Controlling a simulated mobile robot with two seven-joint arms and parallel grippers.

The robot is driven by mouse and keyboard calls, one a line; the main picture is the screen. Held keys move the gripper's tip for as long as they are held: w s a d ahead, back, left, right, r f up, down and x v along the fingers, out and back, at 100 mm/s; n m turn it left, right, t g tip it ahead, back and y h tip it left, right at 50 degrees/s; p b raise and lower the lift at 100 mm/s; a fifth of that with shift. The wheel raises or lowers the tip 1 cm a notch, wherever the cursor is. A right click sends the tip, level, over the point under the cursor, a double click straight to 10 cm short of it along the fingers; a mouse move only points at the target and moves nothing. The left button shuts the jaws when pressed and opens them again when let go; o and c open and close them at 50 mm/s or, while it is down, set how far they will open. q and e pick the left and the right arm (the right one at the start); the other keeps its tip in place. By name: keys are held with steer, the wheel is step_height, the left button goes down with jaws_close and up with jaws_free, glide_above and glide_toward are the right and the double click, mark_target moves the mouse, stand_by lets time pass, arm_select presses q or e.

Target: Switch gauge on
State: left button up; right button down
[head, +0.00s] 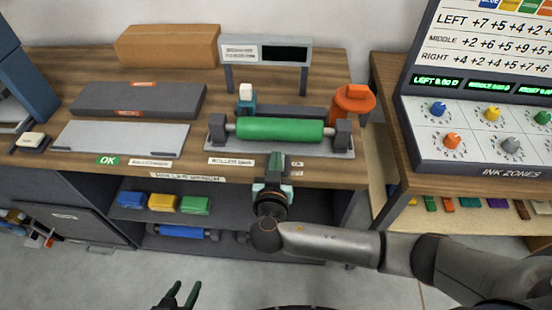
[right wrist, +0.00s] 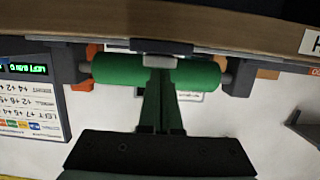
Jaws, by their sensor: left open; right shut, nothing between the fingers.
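The gauge (head: 283,150) is a grey stand on the wooden bench, with a green roller (head: 280,129) lying across its two end supports. Its raised panel (head: 264,42) has a dark, blank display (head: 284,54). My right gripper (head: 277,160) is shut and empty at the front edge of the gauge, below the roller. In the right wrist view, upside down, its fingers (right wrist: 161,75) point at a small pale block (right wrist: 160,61) in front of the roller; I cannot tell whether they touch. My left gripper (head: 182,295) is open and empty, low in the head view, away from the bench.
A teal bottle with a white cap (head: 246,97) stands behind the roller's left end. An orange container (head: 353,103) is at the right. A grey plate (head: 122,139), a dark case (head: 138,99) and a cardboard box (head: 167,45) lie left. The ink-zone console (head: 480,150) stands at far right.

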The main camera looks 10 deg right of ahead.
steer(key=shift+a+f+b, duration=0.1)
steer(key=shift+a+b, duration=0.25)
steer(key=shift+a, duration=0.15)
steer(key=shift+w+d+f+g+b, duration=0.1)
steer(key=shift+d+f+g+b, duration=0.1)
steer(key=shift+d+g+b, duration=0.3)
steer(key=shift+a+r, duration=0.15)
steer(key=shift+a, duration=0.05)
steer(key=shift+w, duration=0.1)
steer(key=shift+w+d+r, duration=0.2)
steer(key=shift+w+r, duration=0.15)
steer(key=shift+w, duration=0.3)
